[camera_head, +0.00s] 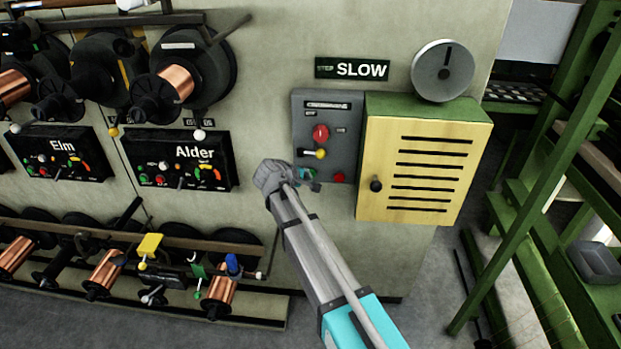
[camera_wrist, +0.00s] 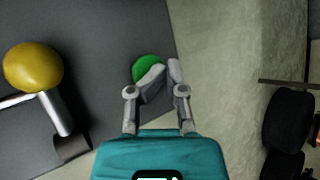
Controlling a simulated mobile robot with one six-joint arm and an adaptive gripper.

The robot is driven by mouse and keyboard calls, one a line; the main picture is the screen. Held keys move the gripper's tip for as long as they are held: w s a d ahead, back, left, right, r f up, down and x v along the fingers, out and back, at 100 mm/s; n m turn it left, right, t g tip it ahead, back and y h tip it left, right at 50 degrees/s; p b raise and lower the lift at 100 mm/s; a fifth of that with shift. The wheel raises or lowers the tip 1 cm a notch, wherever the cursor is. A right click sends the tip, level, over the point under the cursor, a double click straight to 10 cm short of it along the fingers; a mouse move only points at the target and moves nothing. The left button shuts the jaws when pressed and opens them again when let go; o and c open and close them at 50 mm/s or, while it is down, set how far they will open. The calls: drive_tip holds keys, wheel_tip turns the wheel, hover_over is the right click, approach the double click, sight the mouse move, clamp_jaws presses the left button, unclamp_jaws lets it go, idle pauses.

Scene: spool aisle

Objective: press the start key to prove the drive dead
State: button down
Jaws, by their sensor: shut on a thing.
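The grey control box (camera_head: 347,152) hangs on the wall left of a yellow slatted cabinet. It carries a red mushroom button (camera_head: 320,132), a lever with a yellow knob (camera_head: 320,153) and a small red button (camera_head: 339,177) low on the right. In the wrist view, the round green key (camera_wrist: 144,66) sits on the grey face, with the yellow knob (camera_wrist: 33,67) to its left. My gripper (camera_wrist: 165,70) is shut with its fingertips at the green key, covering its right part. In the head view, my gripper (camera_head: 308,175) is at the box's lower left and hides the key.
Panels Elm (camera_head: 62,146) and Alder (camera_head: 195,152) and copper spools are left. Green framework (camera_head: 535,160) stands right.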

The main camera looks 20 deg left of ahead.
drive_tip(key=shift+a, duration=0.2)
drive_tip(key=s+d, duration=0.1)
drive_tip(key=s, duration=0.5)
drive_tip(key=shift+d, duration=0.3)
drive_tip(key=shift+f, duration=0.1)
idle(1.0)
